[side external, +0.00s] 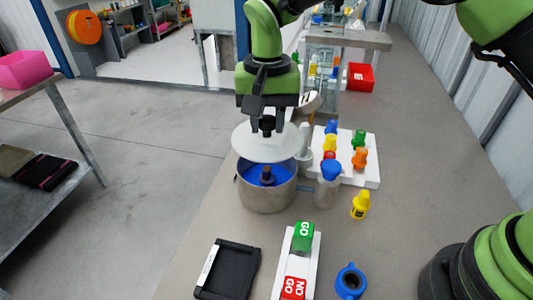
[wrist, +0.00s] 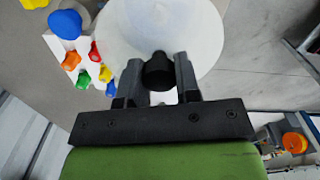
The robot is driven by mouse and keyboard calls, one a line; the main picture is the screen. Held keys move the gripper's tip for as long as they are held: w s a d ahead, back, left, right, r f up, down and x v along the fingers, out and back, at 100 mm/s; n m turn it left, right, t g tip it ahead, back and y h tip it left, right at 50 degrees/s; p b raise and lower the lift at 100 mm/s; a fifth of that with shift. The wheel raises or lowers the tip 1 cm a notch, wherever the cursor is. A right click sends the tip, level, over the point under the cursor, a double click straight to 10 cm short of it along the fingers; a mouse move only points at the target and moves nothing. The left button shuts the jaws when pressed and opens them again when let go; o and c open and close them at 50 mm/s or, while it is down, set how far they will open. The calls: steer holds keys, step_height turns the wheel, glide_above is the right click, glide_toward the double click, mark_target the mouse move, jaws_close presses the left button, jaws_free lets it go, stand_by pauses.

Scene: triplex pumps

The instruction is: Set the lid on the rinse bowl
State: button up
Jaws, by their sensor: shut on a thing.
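My gripper (side external: 266,122) is shut on the black knob of the white round lid (side external: 262,147). The lid is roughly level and sits above the rinse bowl (side external: 266,194), with a gap between them. The bowl is a metal pot with blue inside and a dark brown part standing in it. The lid covers part of the view into the bowl's far side. In the wrist view, my gripper (wrist: 158,75) has its fingers on both sides of the black knob, and the lid (wrist: 195,30) fills the top middle. The bowl is hidden there.
A white rack (side external: 358,175) with several coloured pieces stands right of the bowl. A blue-capped bottle (side external: 328,188) and a yellow bottle (side external: 360,206) are close by. A black tray (side external: 228,270), a GO/NO GO block (side external: 298,262) and a blue ring (side external: 350,281) lie in front.

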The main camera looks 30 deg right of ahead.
mark_target(267, 138)
steer(key=shift+f, duration=3.1)
steer(key=o, duration=1)
steer(key=shift+f, duration=0.1)
steer(key=shift+c, duration=0.2)
